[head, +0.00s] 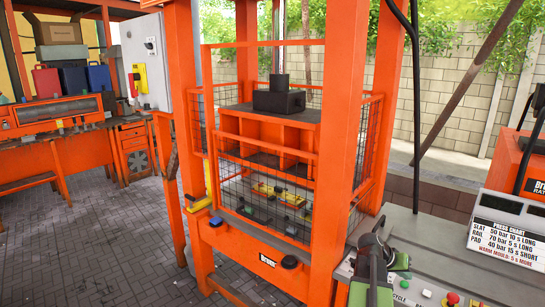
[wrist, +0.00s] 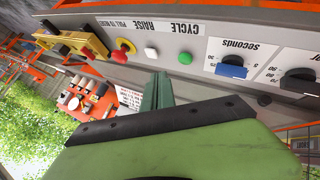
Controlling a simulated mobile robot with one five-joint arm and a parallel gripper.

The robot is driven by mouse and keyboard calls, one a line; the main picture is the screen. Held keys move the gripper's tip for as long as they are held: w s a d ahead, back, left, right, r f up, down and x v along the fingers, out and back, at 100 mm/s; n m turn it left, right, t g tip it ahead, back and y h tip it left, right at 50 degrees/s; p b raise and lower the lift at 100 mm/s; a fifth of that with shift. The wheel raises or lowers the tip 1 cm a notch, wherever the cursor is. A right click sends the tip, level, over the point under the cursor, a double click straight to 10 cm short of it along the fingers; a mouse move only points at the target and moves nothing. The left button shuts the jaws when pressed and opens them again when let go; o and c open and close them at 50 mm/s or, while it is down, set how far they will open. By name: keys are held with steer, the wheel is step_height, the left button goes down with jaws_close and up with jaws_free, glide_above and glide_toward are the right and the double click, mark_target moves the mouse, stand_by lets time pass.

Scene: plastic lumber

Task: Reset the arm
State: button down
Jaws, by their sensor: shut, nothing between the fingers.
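My gripper (head: 376,258) is at the lower right of the head view, over the near left part of the grey control panel (head: 405,260). In the wrist view, my gripper (wrist: 160,88) has its green fingers shut together with nothing between them. They point toward the panel face, near the white button (wrist: 150,53) and the green button (wrist: 185,58). I cannot tell whether the fingertips touch the panel.
The orange press (head: 345,130) with its mesh cage stands left of my gripper. A press chart (head: 508,240) stands on the panel's right. The wrist view shows a red knob (wrist: 124,50), blue knob (wrist: 231,67) and black knob (wrist: 298,80). Paved floor (head: 90,240) is clear at left.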

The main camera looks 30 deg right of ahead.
steer(key=w+a+f+n+t+y+p, duration=0.1)
steer(key=w+a+n+t, duration=0.15)
steer(key=w+a, duration=1)
steer(key=w+a+f+n+t+y, duration=0.1)
steer(key=w+a+n+t, duration=0.15)
steer(key=w+a, duration=1.05)
steer(key=a+f+n+y, duration=0.2)
steer(key=a+n+y, duration=0.15)
steer(key=a, duration=2.15)
steer(key=s+a+f+n+g+y, duration=0.1)
steer(key=s+a+n+g+y, duration=0.1)
steer(key=s+a, duration=0.4)
steer(key=a+n+y, duration=0.1)
steer(key=a, duration=0.4)
steer(key=shift+s+f+n, duration=0.3)
steer(key=shift+s+n, duration=0.05)
steer(key=shift+s, duration=0.05)
steer(key=shift+d, duration=0.2)
